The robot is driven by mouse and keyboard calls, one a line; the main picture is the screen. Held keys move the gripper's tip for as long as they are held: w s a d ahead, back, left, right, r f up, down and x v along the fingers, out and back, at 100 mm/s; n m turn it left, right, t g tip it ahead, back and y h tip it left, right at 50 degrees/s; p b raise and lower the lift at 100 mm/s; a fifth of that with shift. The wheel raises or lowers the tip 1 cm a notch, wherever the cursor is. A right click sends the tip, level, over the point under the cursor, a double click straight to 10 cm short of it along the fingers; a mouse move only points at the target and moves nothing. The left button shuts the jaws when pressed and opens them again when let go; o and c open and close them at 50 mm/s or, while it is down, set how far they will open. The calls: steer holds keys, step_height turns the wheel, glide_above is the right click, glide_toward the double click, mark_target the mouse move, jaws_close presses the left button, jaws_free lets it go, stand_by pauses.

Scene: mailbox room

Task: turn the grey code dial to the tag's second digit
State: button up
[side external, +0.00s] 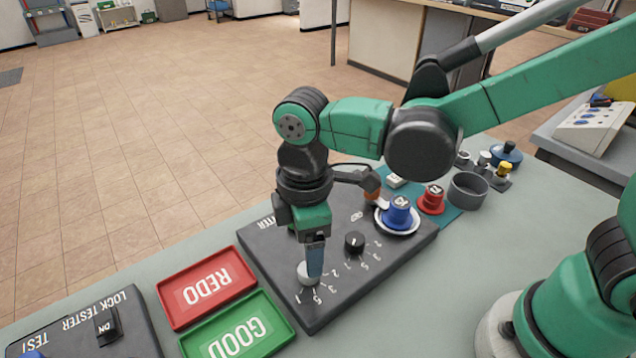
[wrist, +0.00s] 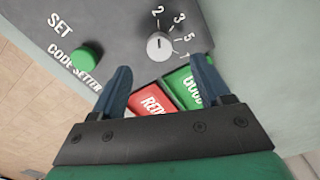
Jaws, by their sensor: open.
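The grey code dial (side external: 307,273) is a light round knob on the dark code setter panel (side external: 390,262). In the wrist view, the grey dial (wrist: 160,46) has the digits 2, 3, 5 and 1 around its right side; its small mark seems to point towards the 2. My gripper (side external: 316,272) points down at the grey dial, its blue fingers overlapping it in the side view. In the wrist view my gripper (wrist: 161,64) is open, with the dial ahead between the fingertips; contact cannot be told. No tag digits are readable.
A black dial (side external: 354,242) with its own digits is beside the grey one. A green button (wrist: 86,55) lies by SET. The red REDO tray (side external: 238,300) and green GOOD tray (side external: 273,338) lie left. A blue labelled piece (side external: 397,213) and red one (side external: 432,199) stand behind.

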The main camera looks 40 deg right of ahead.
mark_target(303, 278)
steer(key=shift+f, duration=2.55)
jaws_close()
